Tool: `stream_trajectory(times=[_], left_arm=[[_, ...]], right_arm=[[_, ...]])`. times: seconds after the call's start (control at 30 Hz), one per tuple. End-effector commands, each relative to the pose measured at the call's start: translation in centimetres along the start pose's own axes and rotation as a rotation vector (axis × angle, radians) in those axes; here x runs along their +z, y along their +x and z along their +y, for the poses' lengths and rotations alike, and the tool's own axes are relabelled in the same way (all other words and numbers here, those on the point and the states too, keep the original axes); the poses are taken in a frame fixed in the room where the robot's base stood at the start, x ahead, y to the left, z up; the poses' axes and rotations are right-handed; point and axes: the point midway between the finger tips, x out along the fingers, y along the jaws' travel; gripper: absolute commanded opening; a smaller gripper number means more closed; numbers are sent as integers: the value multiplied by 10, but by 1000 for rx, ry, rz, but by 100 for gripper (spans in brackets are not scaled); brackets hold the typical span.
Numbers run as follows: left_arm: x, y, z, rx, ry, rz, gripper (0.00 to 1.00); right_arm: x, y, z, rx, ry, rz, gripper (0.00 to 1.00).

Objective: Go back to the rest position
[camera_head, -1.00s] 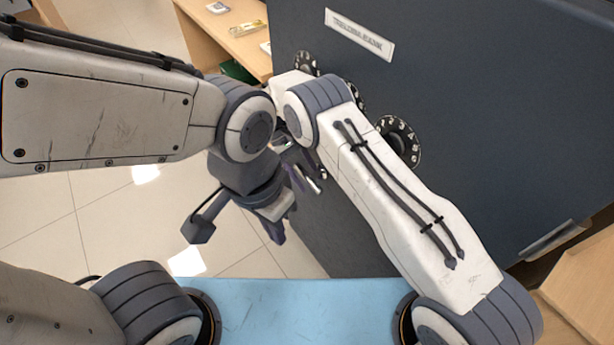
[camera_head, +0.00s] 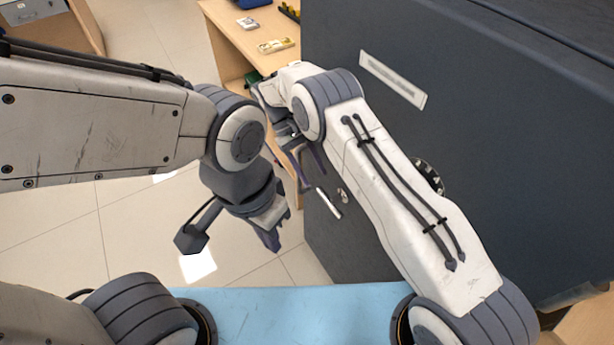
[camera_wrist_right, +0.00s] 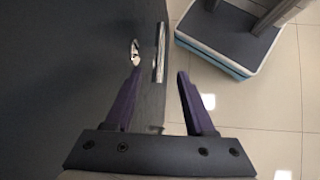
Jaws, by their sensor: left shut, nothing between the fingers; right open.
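My left gripper (camera_head: 272,238) hangs at the left of centre in the head view, pointing down over the tiled floor. It is shut and empty. My right gripper (camera_head: 306,168) has dark purple fingers and shows beyond my right forearm in the head view, partly hidden by it. A bright metal bar (camera_wrist_right: 160,52) and a small silver fitting (camera_wrist_right: 135,52) on a dark panel lie beyond the fingertips. I cannot tell the gap to them.
A large dark safe (camera_head: 480,130) with a pale nameplate (camera_head: 393,78) fills the right side. A dial (camera_head: 430,175) is half hidden behind my right arm. A wooden desk (camera_head: 245,38) with small items stands at the back. Tiled floor (camera_head: 130,225) is open on the left.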

Motion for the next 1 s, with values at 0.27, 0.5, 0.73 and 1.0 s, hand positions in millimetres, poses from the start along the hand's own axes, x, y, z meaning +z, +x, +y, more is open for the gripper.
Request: stream_trajectory(times=[0.27, 0.5, 0.73, 1.0], left_arm=[[0, -2, 0, 0, 0, 0, 0], [0, -2, 0, 0, 0, 0, 0], [0, -7, 0, 0, 0, 0, 0], [-1, -20, 2, 0, 0, 0, 0]], right_arm=[[4, 0, 7, -9, 11, -6, 55], [5, 0, 8, -10, 12, -5, 55], [24, -25, 2, -19, -7, 45, 55], [116, -90, -25, -69, -75, 247, 55]])
